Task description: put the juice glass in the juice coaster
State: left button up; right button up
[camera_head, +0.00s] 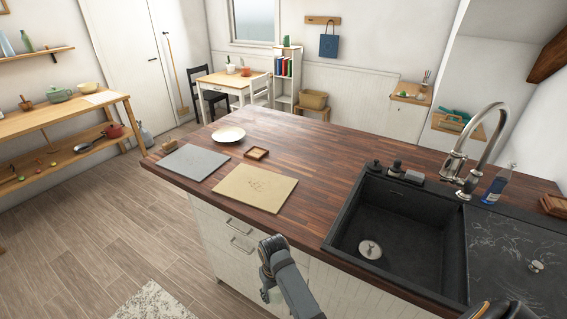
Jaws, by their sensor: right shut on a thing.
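My right gripper (266,283) hangs low in front of the island's cabinet face, below the countertop edge. It is shut on a pale, greenish thing (271,295), apparently the juice glass, mostly hidden behind my arm. A small square wooden coaster with a raised rim (257,153) lies on the countertop, behind the tan mat and right of the white plate. It looks empty, and I cannot be sure it is the juice coaster. My left gripper is out of view.
The dark wood countertop (310,160) carries a grey mat (195,162), a tan mat (255,190) and a white plate (229,134). A black sink (400,235) with a tall faucet (487,145) and a blue bottle (496,186) are at right. Another wooden item (554,205) sits at the right edge.

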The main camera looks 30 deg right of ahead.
aim_at(256, 154)
jog(key=z, duration=2.1)
jog(key=j, duration=1.55)
jog(key=k+j, duration=0.1)
jog(key=j, duration=1.4)
